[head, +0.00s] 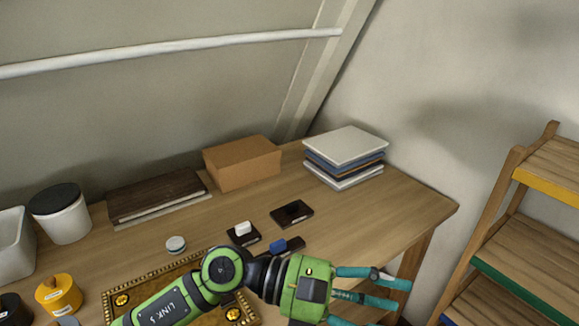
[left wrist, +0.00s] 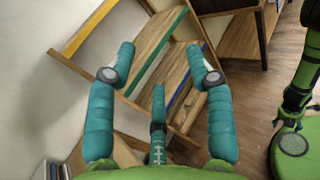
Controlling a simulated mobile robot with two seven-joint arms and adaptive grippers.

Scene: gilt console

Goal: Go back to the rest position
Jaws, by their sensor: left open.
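My left gripper (head: 398,294) reaches in from the bottom of the head view, past the front right part of the wooden table. Its teal fingers are spread, empty, and point right. In the left wrist view the gripper (left wrist: 160,62) shows three fingers apart, with nothing between them and a shelf rack beyond. The green forearm covers part of a gilt panel (head: 112,298) with a beaded border on the table.
The table (head: 400,203) holds a cardboard box (head: 243,164), stacked books (head: 345,145), small dark cases (head: 292,213), a lidded white pot (head: 62,218) and a yellow container (head: 58,293). A shelf rack (head: 520,252) stands right of the table, with a gap between.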

